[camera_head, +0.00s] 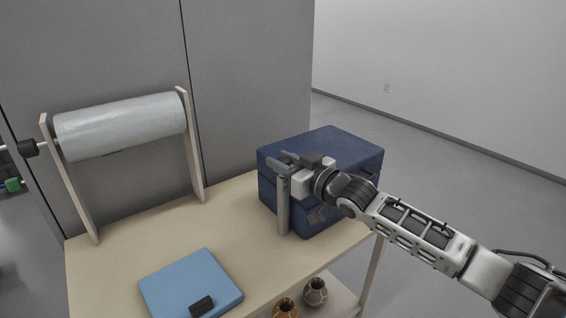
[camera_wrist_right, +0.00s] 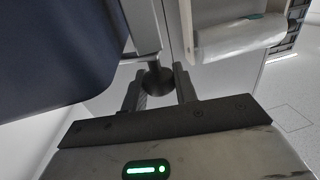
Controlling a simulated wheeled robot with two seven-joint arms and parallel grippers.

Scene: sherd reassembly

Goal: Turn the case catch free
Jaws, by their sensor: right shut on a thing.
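The dark blue case (camera_head: 345,150) stands at the right end of the table, and its side fills the upper left of the right wrist view (camera_wrist_right: 55,50). A grey upright bar, which looks like the catch (camera_head: 283,207), runs down the case's near left side. It also shows in the right wrist view (camera_wrist_right: 143,25), with a dark round knob (camera_wrist_right: 157,80) at its end. My right gripper (camera_head: 288,163) is at the bar's top, its two fingers (camera_wrist_right: 161,88) shut on the knob, one on each side. My left gripper is not in view.
The pale wooden table (camera_head: 130,255) holds a roll of whitish sheet (camera_head: 120,125) on a stand at the back left. A light blue pad (camera_head: 190,283) with a black block (camera_head: 202,306) lies in front. Small pots (camera_head: 315,291) sit on a lower shelf.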

